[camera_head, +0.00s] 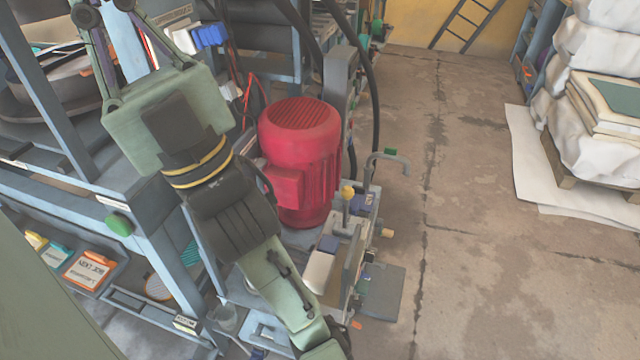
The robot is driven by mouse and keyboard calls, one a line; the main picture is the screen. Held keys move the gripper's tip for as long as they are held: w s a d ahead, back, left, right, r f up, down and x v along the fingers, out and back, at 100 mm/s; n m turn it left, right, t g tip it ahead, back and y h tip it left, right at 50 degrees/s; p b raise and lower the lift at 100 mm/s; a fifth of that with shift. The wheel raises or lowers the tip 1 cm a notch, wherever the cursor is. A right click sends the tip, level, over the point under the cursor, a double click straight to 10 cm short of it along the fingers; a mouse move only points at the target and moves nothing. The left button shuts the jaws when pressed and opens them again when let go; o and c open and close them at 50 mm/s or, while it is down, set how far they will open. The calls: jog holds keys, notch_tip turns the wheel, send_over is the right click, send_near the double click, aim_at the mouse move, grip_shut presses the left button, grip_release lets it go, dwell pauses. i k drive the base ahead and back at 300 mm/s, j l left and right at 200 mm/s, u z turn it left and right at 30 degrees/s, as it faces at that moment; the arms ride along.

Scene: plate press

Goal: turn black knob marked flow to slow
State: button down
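No black knob marked flow can be made out in the head view; it may be hidden or out of frame. My gripper (106,10) is at the top left, over the blue-grey machine frame (45,90). Its green palm and dark linkages show, but the fingertips run to the top edge, so I cannot tell whether they are open or shut. A small label plate (173,15) and a blue fitting (210,35) sit just right of the gripper. The label's text is too small to read.
A green round button (119,224) is on the machine frame. Concrete floor (470,250) is open at right, near wrapped sacks (595,140).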

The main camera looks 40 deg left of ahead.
aim_at(369, 256)
jog(key=u, duration=0.8)
jog(key=k+l+u, duration=0.1)
jog(key=l, duration=0.2)
jog(key=k+l, duration=0.1)
jog(key=l, duration=0.25)
jog(key=l+u, duration=0.15)
jog(key=l, duration=0.15)
jog(key=k, duration=0.05)
